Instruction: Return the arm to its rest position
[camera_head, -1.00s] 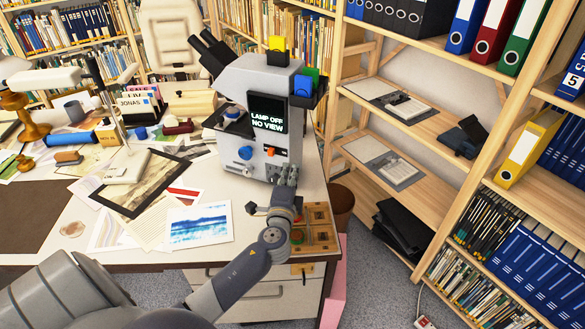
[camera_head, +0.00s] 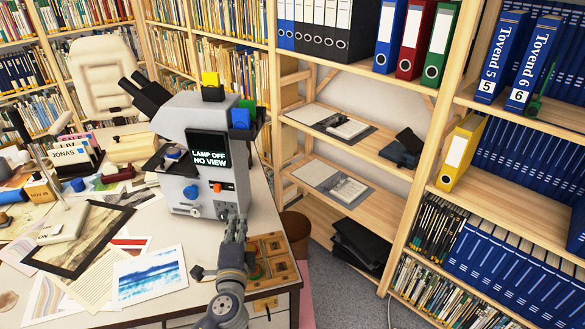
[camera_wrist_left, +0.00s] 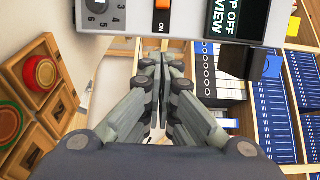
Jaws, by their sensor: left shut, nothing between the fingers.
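My left gripper (camera_head: 236,222) is shut and empty, just in front of the right part of the microscope (camera_head: 207,125). In the left wrist view the shut fingers (camera_wrist_left: 160,66) point away from me, beneath the microscope's lower edge (camera_wrist_left: 197,22). The microscope is grey with black eyepieces and a screen (camera_head: 208,151) reading "LAMP OFF NO VIEW". I cannot tell whether the fingers touch it. My right gripper is not in view.
A wooden compartment tray (camera_head: 276,287) lies at the desk's right corner, beside my left arm. Prints, including a blue one (camera_head: 149,275), cover the desk to the left. A shelf unit with binders (camera_head: 405,40) stands right. Grey floor (camera_head: 345,295) lies between.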

